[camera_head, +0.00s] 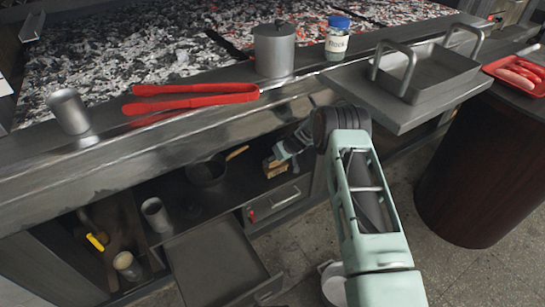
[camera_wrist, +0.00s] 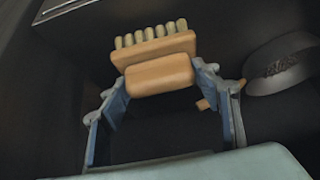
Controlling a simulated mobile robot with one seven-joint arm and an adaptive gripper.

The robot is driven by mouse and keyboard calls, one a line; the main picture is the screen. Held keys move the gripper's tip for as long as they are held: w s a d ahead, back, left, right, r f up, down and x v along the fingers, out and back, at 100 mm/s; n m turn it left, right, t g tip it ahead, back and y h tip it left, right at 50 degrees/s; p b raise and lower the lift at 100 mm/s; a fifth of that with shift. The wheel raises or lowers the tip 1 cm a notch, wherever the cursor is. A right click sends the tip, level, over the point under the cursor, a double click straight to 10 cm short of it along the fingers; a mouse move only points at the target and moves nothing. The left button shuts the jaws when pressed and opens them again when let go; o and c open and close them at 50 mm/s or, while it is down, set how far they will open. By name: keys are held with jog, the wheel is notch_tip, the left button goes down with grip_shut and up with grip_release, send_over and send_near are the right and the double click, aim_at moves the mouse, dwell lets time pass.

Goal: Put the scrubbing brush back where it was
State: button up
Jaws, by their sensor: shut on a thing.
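The scrubbing brush (camera_wrist: 159,76) has a light wooden body and a row of pale bristles that point away from my gripper in the wrist view. My gripper (camera_wrist: 162,78) is shut on the wooden body, with one finger at each side. In the head view my gripper (camera_head: 284,153) reaches into the dark shelf space under the grill counter. The brush (camera_head: 274,168) shows there as a small tan block below the fingers. I cannot tell whether the brush touches the shelf floor.
A dark pan (camera_head: 205,174) with a wooden handle stands left of my gripper on the shelf (camera_head: 180,190). A metal cup (camera_head: 154,213) stands further left. A drawer (camera_head: 215,262) is pulled out below. The counter edge (camera_head: 200,105) runs above my gripper.

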jog(key=shift+w+a+f, duration=0.1)
jog(key=shift+w+f, duration=0.05)
jog(key=shift+f, duration=0.6)
jog(key=shift+f+b, duration=0.15)
jog(key=shift+b, duration=0.25)
jog(key=o, duration=1)
jog(key=shift+o, duration=0.2)
